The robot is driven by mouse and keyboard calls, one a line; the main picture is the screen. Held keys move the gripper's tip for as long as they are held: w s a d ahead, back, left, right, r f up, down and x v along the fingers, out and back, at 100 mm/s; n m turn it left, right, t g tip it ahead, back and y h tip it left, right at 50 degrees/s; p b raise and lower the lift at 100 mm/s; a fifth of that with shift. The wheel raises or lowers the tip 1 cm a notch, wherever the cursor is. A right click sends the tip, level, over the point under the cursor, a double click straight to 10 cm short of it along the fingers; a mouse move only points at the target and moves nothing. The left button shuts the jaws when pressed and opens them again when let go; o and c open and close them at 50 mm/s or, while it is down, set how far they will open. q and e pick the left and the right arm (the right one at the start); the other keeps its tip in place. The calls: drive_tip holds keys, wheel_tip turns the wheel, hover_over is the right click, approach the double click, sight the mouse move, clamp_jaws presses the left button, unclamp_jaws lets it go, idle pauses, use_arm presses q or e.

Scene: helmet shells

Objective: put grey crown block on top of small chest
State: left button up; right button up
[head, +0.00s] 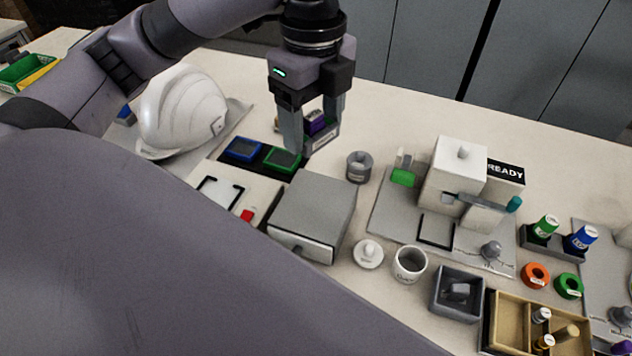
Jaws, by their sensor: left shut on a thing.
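My left gripper (312,138) hangs above the back of the table, beyond the small chest. It is shut on a grey block with a pale label (326,139), which seems to be the grey crown block; the fingers hide much of it. A purple patch shows between the fingers, and I cannot tell whether it belongs to the block or lies behind it. The small chest (314,207) is a grey box with a flat, bare top and a front drawer, nearer and below the gripper. My right gripper is not in view.
A white helmet shell (183,108) stands left. Blue (243,149) and green (283,159) trays lie behind the chest. A grey round piece (359,166), a white lidded piece (368,253) and a cup (409,264) stand right. A white machine (456,172) is farther right.

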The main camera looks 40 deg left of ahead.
use_arm(q)
drive_tip(key=b, duration=0.2)
hover_over(314, 204)
wheel_tip(314, 204, down, 10)
drive_tip(key=shift+r, duration=0.2)
wheel_tip(314, 204, down, 4)
drive_tip(key=shift+f+b, duration=0.25)
drive_tip(key=shift+b, duration=0.15)
drive_tip(key=shift+f, duration=0.3)
drive_tip(key=shift+f, duration=0.1)
drive_tip(key=o, duration=1)
drive_tip(key=shift+o, duration=0.2)
